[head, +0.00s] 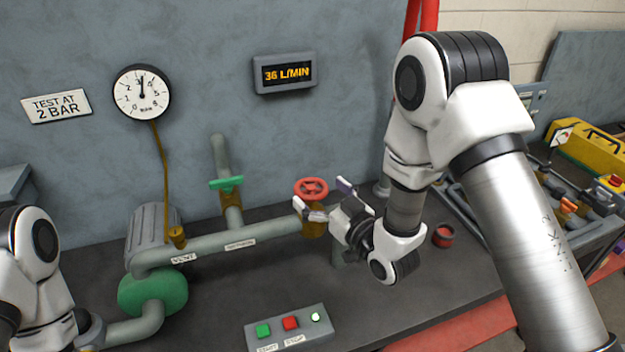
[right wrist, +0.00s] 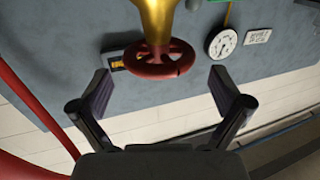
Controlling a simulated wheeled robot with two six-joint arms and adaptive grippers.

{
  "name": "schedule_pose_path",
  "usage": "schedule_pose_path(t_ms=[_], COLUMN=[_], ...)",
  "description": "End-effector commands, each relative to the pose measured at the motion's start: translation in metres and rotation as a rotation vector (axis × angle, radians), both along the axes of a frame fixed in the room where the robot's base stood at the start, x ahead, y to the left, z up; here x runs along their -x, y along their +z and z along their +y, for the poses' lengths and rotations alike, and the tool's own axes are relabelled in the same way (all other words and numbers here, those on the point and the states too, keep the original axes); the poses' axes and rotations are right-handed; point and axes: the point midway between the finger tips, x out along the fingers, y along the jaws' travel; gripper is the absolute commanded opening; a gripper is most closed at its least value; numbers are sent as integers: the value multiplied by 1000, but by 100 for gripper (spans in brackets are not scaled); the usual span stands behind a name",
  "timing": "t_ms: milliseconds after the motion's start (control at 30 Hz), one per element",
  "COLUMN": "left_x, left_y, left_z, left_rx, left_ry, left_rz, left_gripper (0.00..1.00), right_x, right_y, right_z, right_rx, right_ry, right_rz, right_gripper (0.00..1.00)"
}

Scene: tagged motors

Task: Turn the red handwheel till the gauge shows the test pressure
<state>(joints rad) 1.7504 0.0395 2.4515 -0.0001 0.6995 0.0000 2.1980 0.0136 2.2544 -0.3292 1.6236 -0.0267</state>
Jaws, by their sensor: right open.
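The red handwheel (head: 311,187) sits on a brass valve (head: 314,222) at the right end of the green pipework. My right gripper (head: 322,199) is open, close in front of the wheel. In the right wrist view the handwheel (right wrist: 172,68) shows between the spread fingers (right wrist: 160,80), with a gap on each side. The round gauge (head: 142,92) on the wall has its needle nearly straight up, around 3 bar. A sign (head: 56,106) left of it reads "TEST AT 2 BAR". My left arm shows at the lower left, but its gripper is out of view.
A wall display (head: 285,73) reads 36 L/MIN. A green-handled valve (head: 227,183) stands left of the wheel. A button box (head: 289,327) is on the bench in front.

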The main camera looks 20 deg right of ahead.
Motion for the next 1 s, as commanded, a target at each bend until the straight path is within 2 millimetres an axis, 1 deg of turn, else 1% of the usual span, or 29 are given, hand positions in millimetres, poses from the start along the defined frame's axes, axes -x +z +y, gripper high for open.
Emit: schedule_pose_path(t_ms=[33, 133, 367, 400, 433, 467, 500, 533, 567, 1000], left_x=[0, -1, -1, -1, 0, 0, 0, 0, 0, -1], left_y=[6, 7, 6, 6, 6, 6, 6, 6, 6, 4], left_z=[0, 0, 0, 0, 0, 0, 0, 0, 0, 0], left_rx=[0, 0, 0, 0, 0, 0, 0, 0, 0, 0], left_ry=[0, 1, 1, 1, 1, 0, 0, 0, 0, 1], left_rz=[-1, -2, -2, -2, -1, -1, -1, -1, -1, -2], left_gripper=[0, 0, 0, 0, 0, 0, 0, 0, 0, 0], right_x=[-7, -16, -18, -18, -18, -18, -18, -18, -18, -19], right_y=[2, 1, -1, -1, -1, -1, -1, -1, -1, -2], right_z=[3, 6, 6, 6, 6, 6, 6, 6, 6, 5], right_rx=[2, 0, 0, 0, 0, 0, 0, 0, 0, -1], right_ry=[1, 1, -1, -1, -1, -1, -1, -1, -1, 19], right_rz=[-1, 1, 2, 2, 2, 2, 2, 2, 2, 0], right_gripper=[100, 100, 100, 93, 82, 72, 57, 47, 44, 44])
